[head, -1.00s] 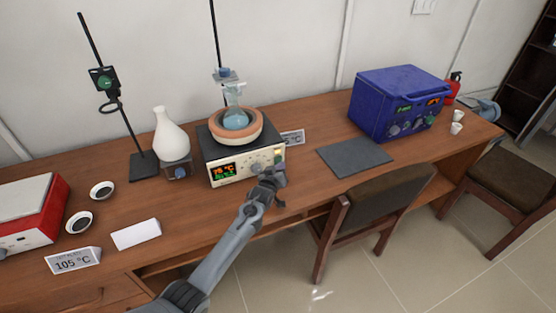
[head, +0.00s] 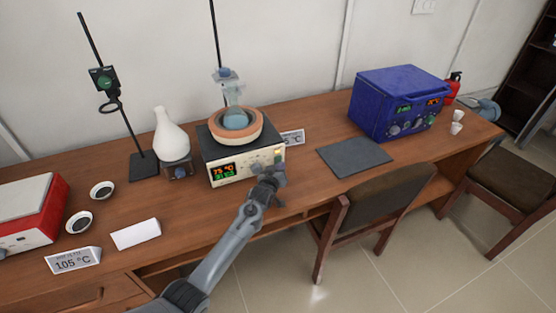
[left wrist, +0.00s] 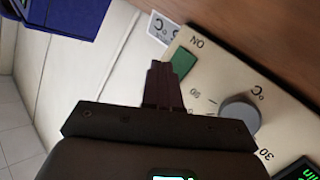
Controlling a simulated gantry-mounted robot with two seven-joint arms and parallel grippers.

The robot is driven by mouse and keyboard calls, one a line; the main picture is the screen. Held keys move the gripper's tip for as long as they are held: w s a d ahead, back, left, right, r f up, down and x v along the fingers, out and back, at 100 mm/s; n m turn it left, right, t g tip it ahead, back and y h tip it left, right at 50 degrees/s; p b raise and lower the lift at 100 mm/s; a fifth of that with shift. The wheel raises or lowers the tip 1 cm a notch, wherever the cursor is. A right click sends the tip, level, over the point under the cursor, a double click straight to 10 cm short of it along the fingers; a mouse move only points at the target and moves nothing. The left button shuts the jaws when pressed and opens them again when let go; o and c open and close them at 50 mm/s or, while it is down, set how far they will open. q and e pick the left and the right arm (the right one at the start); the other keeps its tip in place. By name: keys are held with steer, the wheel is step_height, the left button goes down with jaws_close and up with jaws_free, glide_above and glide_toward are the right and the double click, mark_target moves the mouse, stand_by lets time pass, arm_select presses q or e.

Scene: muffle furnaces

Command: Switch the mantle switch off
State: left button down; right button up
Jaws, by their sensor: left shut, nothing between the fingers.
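The heating mantle (head: 245,157) is a box with a cream front panel and a round orange and white top holding a flask (head: 235,121). Its display glows orange and green. The switch shows as a small yellowish patch (head: 278,153) at the panel's right end. In the left wrist view the switch (left wrist: 183,63) is green, beside the word "ON", with a grey knob (left wrist: 239,115) nearby. My left gripper (head: 275,168) is in front of the panel's right side, shut and empty. Its fingertips (left wrist: 158,67) appear close beside the switch; I cannot tell whether they touch it. My right gripper is out of view.
A 75 °C style sign (head: 292,138) stands right of the mantle, partly hidden. A white flask (head: 170,135) stands to its left. A dark mat (head: 354,156) and blue furnace (head: 398,103) lie farther right. A chair (head: 375,205) stands at the desk front.

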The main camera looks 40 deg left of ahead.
arm_select(q)
steer(key=shift+a, duration=0.1)
steer(key=shift+w+a, duration=0.2)
steer(key=shift+a, duration=0.05)
stand_by(0.5)
steer(key=shift+w+a+r, duration=0.1)
steer(key=shift+a, duration=0.2)
steer(key=shift+d, duration=0.1)
stand_by(0.4)
steer(key=shift+s+d+p, duration=0.2)
steer(key=shift+d+p, duration=0.15)
steer(key=shift+s+d, duration=0.15)
steer(key=shift+d, duration=0.15)
